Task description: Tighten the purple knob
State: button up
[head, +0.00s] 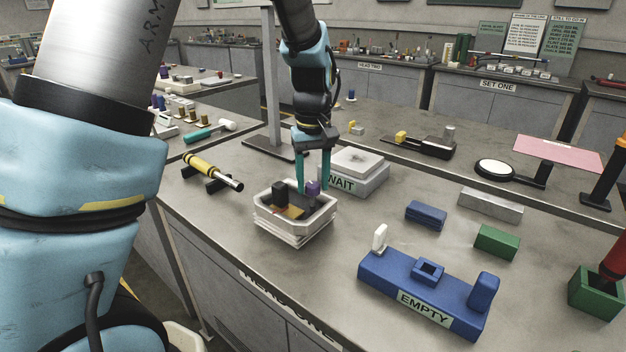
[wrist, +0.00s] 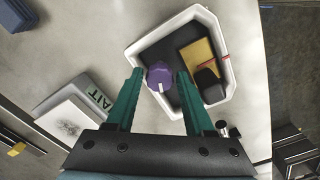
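The purple knob (head: 313,188) stands inside a white tray (head: 296,238) on the bench. In the wrist view the knob (wrist: 159,76) is a purple faceted cap with a pale mark on its near side. My gripper (head: 315,185) points down over the tray. Its two teal fingers are apart, and in the wrist view the gripper (wrist: 159,78) has the knob between its fingertips, with a visible gap on the right side. I cannot tell whether the left finger touches it. A black block and a tan piece (wrist: 199,62) lie in the tray beside the knob.
A grey box labelled WAIT (head: 352,172) stands just behind the tray. A yellow and black tool on a stand (head: 212,172) lies to the left. A blue fixture labelled EMPTY (head: 420,290) and blue and green blocks (head: 497,242) are to the right. Bench between is clear.

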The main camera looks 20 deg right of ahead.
grip_shut()
jog(key=shift+m, duration=0.3)
jog(key=m, duration=0.6)
jog(key=m+p, duration=0.1)
jog(key=m, duration=0.4)
jog(key=shift+w+m, duration=0.1)
jog(key=shift+m, duration=0.3)
dwell(0.5)
jog(key=shift+o, duration=1.7)
grip_release()
jog(key=shift+a, duration=0.1)
